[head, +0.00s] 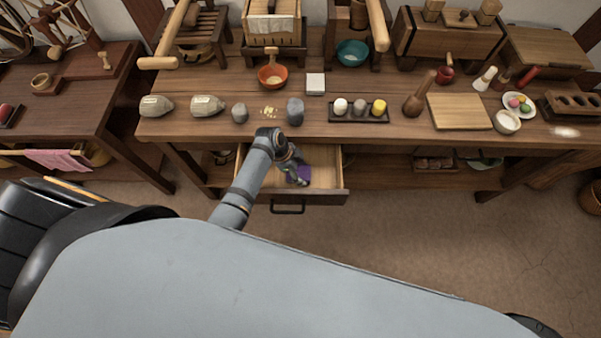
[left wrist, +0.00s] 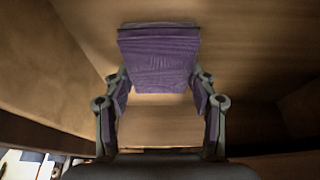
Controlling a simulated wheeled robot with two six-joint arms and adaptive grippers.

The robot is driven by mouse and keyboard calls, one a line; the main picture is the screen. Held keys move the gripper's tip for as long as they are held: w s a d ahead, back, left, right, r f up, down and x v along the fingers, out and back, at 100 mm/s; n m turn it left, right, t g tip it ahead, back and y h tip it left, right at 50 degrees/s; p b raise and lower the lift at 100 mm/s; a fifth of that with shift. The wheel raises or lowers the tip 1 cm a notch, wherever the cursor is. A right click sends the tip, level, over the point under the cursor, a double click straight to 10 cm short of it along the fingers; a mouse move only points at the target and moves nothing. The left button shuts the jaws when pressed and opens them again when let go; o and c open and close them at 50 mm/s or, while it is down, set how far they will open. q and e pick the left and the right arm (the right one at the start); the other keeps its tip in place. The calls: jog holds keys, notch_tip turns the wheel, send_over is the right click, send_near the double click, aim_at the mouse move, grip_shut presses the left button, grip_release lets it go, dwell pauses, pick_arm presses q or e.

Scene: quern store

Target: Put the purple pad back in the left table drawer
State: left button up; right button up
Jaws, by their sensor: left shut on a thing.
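The purple pad (head: 303,173) is inside the open table drawer (head: 325,180), low over its wooden floor. In the left wrist view the pad (left wrist: 157,62) is a flat purple block between the two fingers. My left gripper (head: 298,174) reaches down into the drawer and is shut on the pad. It also shows in the left wrist view (left wrist: 158,90). I cannot tell whether the pad touches the drawer floor. The drawer is pulled out beneath the long table (head: 230,130). My right gripper is not in view.
The drawer's front wall and black handle (head: 288,209) face me. On the tabletop above are sacks (head: 208,105), stones (head: 295,111), a dark tray of pieces (head: 359,110), a white block (head: 315,84) and an orange bowl (head: 272,76). The floor at right is clear.

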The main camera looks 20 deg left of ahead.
pick_arm(q)
jog(key=shift+s+r, duration=0.1)
jog(key=shift+s, duration=0.05)
jog(key=o, duration=1.1)
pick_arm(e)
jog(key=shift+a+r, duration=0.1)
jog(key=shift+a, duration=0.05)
pick_arm(q)
jog(key=shift+a+r, duration=0.1)
jog(key=shift+r, duration=0.2)
jog(key=p+v, duration=0.2)
jog(key=v, duration=0.9)
jog(key=shift+r, duration=0.2)
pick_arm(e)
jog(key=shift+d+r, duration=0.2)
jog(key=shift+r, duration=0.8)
pick_arm(q)
jog(key=shift+s+a+f, duration=0.1)
jog(key=shift+s+a, duration=0.05)
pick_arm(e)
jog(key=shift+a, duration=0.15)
